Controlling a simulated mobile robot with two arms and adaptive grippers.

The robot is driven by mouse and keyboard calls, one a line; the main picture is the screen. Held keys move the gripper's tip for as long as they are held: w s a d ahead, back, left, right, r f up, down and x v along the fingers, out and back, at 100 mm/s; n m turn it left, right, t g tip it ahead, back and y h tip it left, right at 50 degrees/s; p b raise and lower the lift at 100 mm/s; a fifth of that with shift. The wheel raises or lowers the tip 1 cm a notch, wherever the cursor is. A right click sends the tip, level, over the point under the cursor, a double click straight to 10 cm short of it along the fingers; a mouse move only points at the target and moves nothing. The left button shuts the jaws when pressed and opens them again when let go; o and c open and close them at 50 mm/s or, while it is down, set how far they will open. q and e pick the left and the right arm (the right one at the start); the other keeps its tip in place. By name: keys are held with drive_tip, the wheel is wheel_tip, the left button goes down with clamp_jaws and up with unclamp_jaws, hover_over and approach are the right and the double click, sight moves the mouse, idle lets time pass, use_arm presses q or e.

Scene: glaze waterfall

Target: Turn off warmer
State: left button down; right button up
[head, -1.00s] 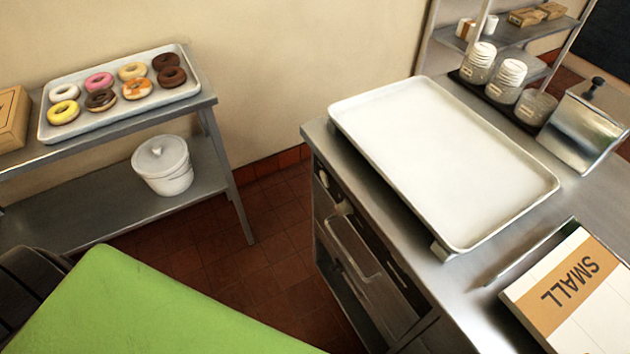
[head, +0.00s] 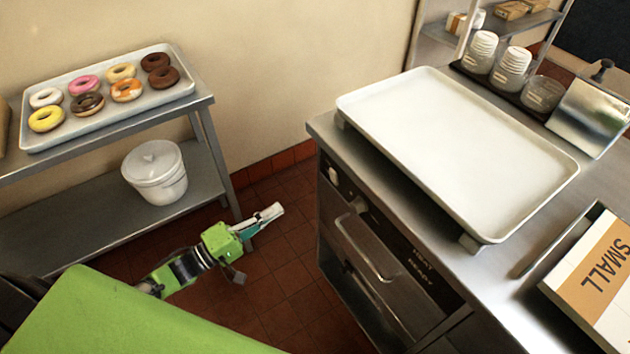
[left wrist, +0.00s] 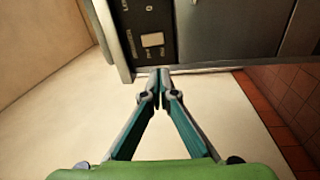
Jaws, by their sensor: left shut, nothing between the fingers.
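The warmer (head: 385,262) is the steel unit under the counter, with a dark front, a handle and small pale controls (head: 333,176) at its upper left. In the left wrist view its dark control panel (left wrist: 133,20) shows at the top, with a pale rectangular control (left wrist: 152,40) and printed labels too small to read surely. My left gripper (head: 272,212) is shut and empty, in the gap left of the warmer. In the left wrist view its fingertips (left wrist: 160,75) meet just below the panel, apart from the pale control. My right gripper is not in view.
An empty white tray (head: 455,150) lies on the counter above the warmer. A box marked SMALL (head: 595,285) and a steel container (head: 590,115) stand at the right. The side table (head: 205,98) bears a donut tray (head: 100,118), with a white bucket (head: 156,172) below.

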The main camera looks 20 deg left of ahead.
use_arm(q)
drive_tip(key=shift+s+d+r+h, duration=0.15)
drive_tip(key=shift+r+h, duration=0.15)
drive_tip(key=shift+r, duration=0.2)
drive_tip(key=shift+s+d+r+h, duration=0.15)
drive_tip(key=shift+r+h, duration=0.15)
drive_tip(key=shift+r, duration=0.2)
drive_tip(key=shift+w, duration=0.15)
drive_tip(key=b, duration=0.3)
approach(331, 174)
drive_tip(key=x, duration=0.7)
